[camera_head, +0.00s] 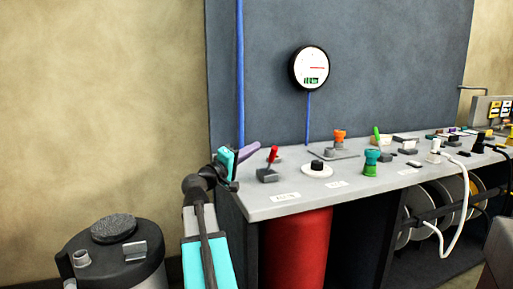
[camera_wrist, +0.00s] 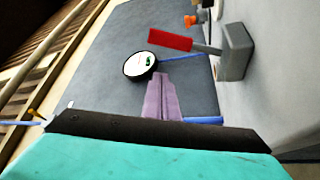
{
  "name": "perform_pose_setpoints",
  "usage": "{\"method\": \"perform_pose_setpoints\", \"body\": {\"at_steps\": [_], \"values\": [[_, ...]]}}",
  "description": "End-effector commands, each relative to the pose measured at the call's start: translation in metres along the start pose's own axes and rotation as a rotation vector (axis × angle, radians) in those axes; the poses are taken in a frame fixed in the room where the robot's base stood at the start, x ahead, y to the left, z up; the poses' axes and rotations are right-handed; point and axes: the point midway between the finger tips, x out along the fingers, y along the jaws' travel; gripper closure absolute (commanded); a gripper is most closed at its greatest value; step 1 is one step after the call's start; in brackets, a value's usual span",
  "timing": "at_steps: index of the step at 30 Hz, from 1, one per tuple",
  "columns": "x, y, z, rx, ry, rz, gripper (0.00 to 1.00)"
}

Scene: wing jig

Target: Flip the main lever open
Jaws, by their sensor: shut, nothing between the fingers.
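The main lever appears to be the red-handled lever (camera_head: 273,155) on a grey base at the left end of the bench top. In the head view its handle stands up, tilted slightly right. In the wrist view the red handle (camera_wrist: 171,40) and its grey base (camera_wrist: 235,52) show at upper right, apart from the fingers. My gripper (camera_head: 256,145) is at the bench's left end, just left of the lever, its purple fingers shut and empty, pointing right and up. The fingers (camera_wrist: 160,98) also show in the wrist view, below the red handle.
A round gauge (camera_head: 309,68) hangs on the blue-grey back panel. Right of the lever stand a black knob on a white disc (camera_head: 316,168), an orange valve (camera_head: 340,138) and a teal-green fitting (camera_head: 371,162). A red cylinder (camera_head: 297,250) stands under the bench.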

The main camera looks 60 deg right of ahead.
Motion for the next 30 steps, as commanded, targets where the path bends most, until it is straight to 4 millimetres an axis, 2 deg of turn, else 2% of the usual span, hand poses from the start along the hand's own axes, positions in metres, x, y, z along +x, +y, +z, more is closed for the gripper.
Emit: {"method": "perform_pose_setpoints", "body": {"at_steps": [9, 15, 30], "values": [[-0.047, -0.002, 0.0, 0.0, 0.004, -0.001, 1.0], [-0.067, -0.003, -0.001, -0.001, 0.004, -0.001, 1.0], [-0.072, -0.003, -0.001, 0.0, 0.002, 0.0, 1.0]]}}
